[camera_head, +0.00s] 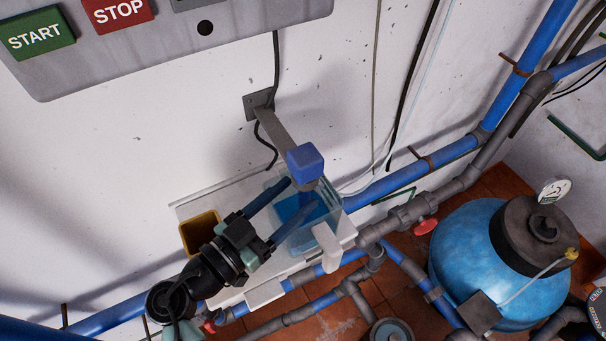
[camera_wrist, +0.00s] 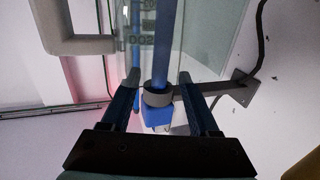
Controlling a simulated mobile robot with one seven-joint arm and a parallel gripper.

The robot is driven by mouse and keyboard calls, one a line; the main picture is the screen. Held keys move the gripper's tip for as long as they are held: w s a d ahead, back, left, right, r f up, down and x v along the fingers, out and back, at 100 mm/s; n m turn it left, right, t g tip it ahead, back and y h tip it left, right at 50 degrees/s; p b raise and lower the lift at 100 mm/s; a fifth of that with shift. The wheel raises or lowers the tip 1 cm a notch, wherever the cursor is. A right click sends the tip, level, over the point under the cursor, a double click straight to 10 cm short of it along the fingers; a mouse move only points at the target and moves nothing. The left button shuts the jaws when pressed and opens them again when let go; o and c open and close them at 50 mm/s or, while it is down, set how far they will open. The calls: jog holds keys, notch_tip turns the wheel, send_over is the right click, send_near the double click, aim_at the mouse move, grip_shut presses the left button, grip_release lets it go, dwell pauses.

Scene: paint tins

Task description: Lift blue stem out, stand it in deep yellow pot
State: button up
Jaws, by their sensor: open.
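The blue stem, topped by a blue block (camera_head: 305,160), stands upright in a clear container (camera_head: 328,207) with blue in its bottom. In the wrist view the blue stem (camera_wrist: 162,45) passes through a grey collar (camera_wrist: 158,97), with the blue block (camera_wrist: 157,116) on the collar's other side. My gripper (camera_head: 299,195) is open, its fingers on either side of the stem just below the block. The wrist view also shows the fingertips (camera_wrist: 160,78) apart, with gaps beside the stem. The deep yellow pot (camera_head: 201,233) stands left of the container, its inside dark.
A grey wall bracket (camera_head: 275,130) reaches toward the stem's top. A white shelf (camera_head: 265,265) carries the container and pot, with a white handle-like piece (camera_head: 327,245) in front. Blue pipes (camera_head: 450,152) and a blue tank (camera_head: 470,250) are at right. A button panel (camera_head: 160,40) hangs above.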

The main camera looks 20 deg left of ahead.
aim_at(300, 191)
jog(key=shift+p+x, duration=0.5)
jog(key=shift+x, duration=1.2)
grip_shut()
